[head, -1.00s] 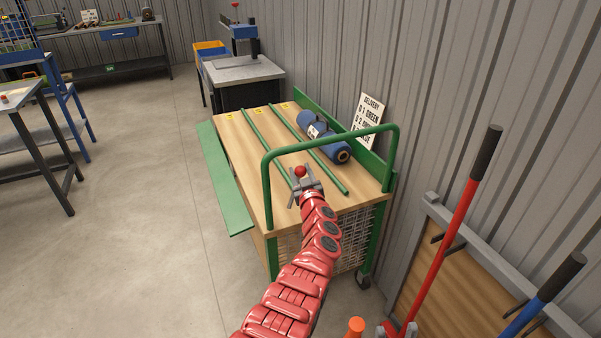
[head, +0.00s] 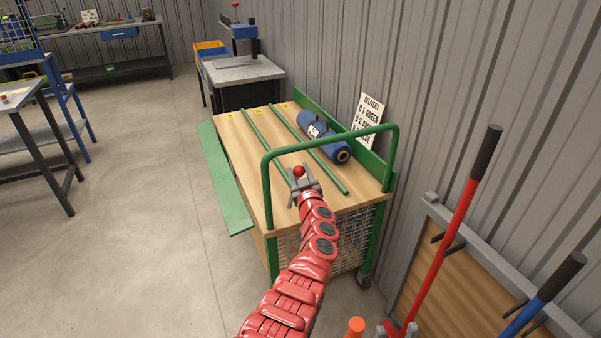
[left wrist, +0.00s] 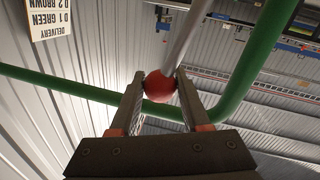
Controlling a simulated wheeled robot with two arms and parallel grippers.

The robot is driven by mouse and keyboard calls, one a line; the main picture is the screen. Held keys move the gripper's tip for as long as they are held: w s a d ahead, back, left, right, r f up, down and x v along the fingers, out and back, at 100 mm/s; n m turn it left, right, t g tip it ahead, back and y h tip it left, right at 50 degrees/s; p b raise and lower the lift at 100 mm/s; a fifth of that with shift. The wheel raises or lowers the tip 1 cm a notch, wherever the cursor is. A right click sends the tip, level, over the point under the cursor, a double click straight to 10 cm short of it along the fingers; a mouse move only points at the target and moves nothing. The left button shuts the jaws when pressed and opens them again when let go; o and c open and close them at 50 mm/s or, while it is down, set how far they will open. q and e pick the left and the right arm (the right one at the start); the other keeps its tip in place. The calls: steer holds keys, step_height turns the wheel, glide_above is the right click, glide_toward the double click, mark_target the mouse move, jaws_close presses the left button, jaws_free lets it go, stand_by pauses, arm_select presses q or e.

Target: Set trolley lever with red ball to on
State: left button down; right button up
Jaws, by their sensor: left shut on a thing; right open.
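The red ball (head: 299,171) of the trolley lever shows just above my left gripper (head: 302,180), over the near end of the trolley's wooden top (head: 262,165). In the left wrist view, the red ball (left wrist: 159,86) sits between the two fingertips of my left gripper (left wrist: 160,88), which is shut on it. The grey lever rod (left wrist: 185,35) runs from the ball towards the top of that view. The lever's base and any on or off marking are hidden or too small to tell. My right gripper is not in view.
The green push handle (head: 330,141) arches close to my left gripper. A delivery sign (head: 369,115) stands behind. Long-handled tools (head: 462,210) stand at right.

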arm_select(q)
steer(key=shift+s+a+n, duration=0.1)
steer(key=shift+a+n, duration=0.2)
steer(key=shift+a, duration=0.15)
steer(key=shift+s+a+f+n+b, duration=0.1)
steer(key=shift+s+a+n+b, duration=0.15)
steer(key=shift+a+n+b, duration=0.25)
steer(key=b, duration=0.1)
steer(key=a+n+b, duration=0.1)
steer(key=b, duration=0.1)
steer(key=s+a+n+b, duration=0.1)
steer(key=shift+a+r+t+y+b, duration=0.25)
steer(key=shift+t+y+b, duration=0.05)
steer(key=shift+b, duration=0.05)
steer(key=shift+c, duration=1.9)
jaws_free()
steer(key=shift+s, duration=0.15)
